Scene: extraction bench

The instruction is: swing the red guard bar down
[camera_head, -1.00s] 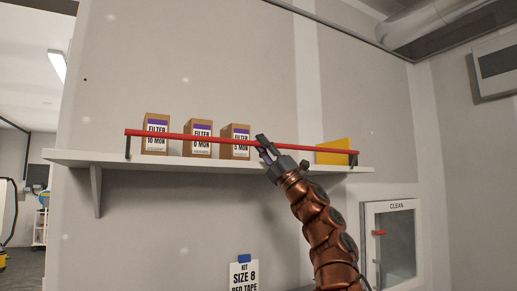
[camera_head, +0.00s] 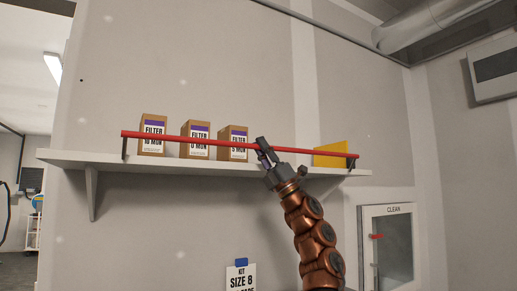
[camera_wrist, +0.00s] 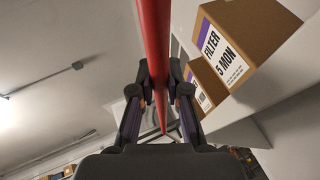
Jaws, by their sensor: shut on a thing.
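The red guard bar (camera_head: 210,140) runs along the front of the wall shelf (camera_head: 110,161), held above its edge by a dark bracket at each end. It slopes slightly down to the right. My gripper (camera_head: 264,148) is at the bar, right of its middle, and is shut on it. In the wrist view the bar (camera_wrist: 153,40) passes between the two fingers of my gripper (camera_wrist: 160,92). The fingers hide a short piece of the bar.
Three filter boxes, one on the left (camera_head: 154,135), one in the middle (camera_head: 195,140) and one on the right (camera_head: 231,143), stand behind the bar. A yellow object (camera_head: 331,153) is at the shelf's right. A glass-doored "CLEAN" cabinet (camera_head: 391,245) and a kit sign (camera_head: 240,278) are below.

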